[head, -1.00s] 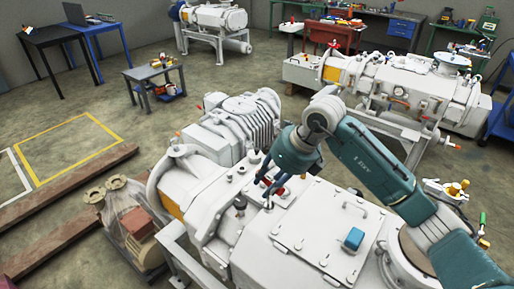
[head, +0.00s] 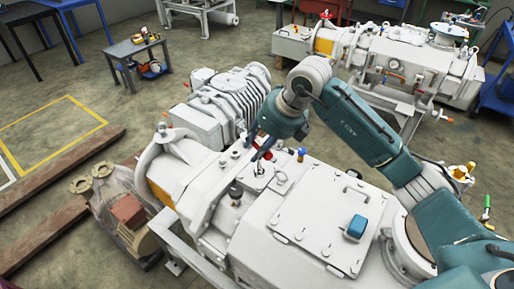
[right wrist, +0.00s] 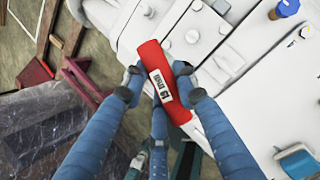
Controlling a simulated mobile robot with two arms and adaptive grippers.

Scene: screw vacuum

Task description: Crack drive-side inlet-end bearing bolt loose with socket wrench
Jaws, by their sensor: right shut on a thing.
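My right gripper (head: 259,146) is over the near white vacuum machine (head: 210,200), left of its flat bolted cover. In the right wrist view the gripper (right wrist: 158,72) is shut on the red handle of the socket wrench (right wrist: 150,62). The handle carries a white label marked in mm. The wrench's socket end is hidden in the wrist view. In the head view the wrench is small and mostly hidden by the fingers, so I cannot tell whether it touches a bolt. I cannot pick out the bearing bolt. My left gripper is not in view.
The flat cover (head: 320,215) has a blue block (head: 356,227) on it. A blue-topped knob (head: 301,154) stands close right of the gripper. Wooden beams (head: 60,215) and a wrapped pump (head: 125,215) lie left. A second machine (head: 400,75) stands behind.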

